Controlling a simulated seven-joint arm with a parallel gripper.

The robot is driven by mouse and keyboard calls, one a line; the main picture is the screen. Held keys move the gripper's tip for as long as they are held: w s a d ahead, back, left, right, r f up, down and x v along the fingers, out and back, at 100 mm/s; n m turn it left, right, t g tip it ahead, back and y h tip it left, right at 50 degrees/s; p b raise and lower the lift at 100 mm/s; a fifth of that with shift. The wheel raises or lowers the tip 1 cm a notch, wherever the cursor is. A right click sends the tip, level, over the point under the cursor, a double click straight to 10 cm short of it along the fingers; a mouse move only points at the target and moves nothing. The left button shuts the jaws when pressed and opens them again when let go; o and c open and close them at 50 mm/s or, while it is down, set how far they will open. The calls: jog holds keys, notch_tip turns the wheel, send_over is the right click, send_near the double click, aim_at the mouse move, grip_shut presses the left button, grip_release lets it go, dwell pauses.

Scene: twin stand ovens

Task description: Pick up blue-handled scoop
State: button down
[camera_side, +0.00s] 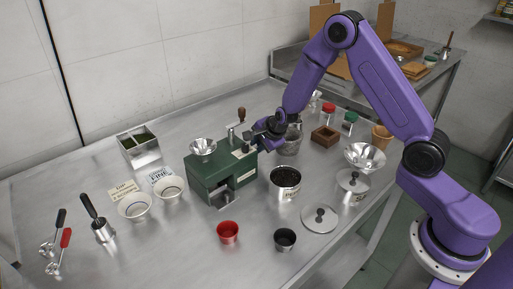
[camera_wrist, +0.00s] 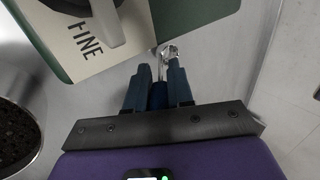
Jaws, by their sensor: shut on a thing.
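My gripper (camera_side: 268,128) is just behind the right end of the green grinder (camera_side: 203,174) in the side view. In the wrist view my gripper (camera_wrist: 158,82) has its two dark blue fingers closed around the blue handle of the blue-handled scoop (camera_wrist: 158,97). The scoop's metal shaft and small shiny bowl extend past the fingertips. In the side view I cannot make out the scoop; the gripper and grinder hide it. I cannot tell whether the scoop touches the steel table.
The grinder's "FINE" plate (camera_wrist: 90,38) is close to the fingers. A steel canister of dark contents (camera_side: 286,193) stands in front of my gripper. Red (camera_side: 228,234) and dark (camera_side: 285,241) cups stand nearer. Black- (camera_side: 60,217) and red-handled (camera_side: 66,237) scoops lie at left.

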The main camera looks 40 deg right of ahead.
jog(key=shift+w+a+r, duration=0.1)
jog(key=shift+r, duration=5.3)
notch_tip(320, 180, up, 17)
jog(key=shift+f, duration=0.2)
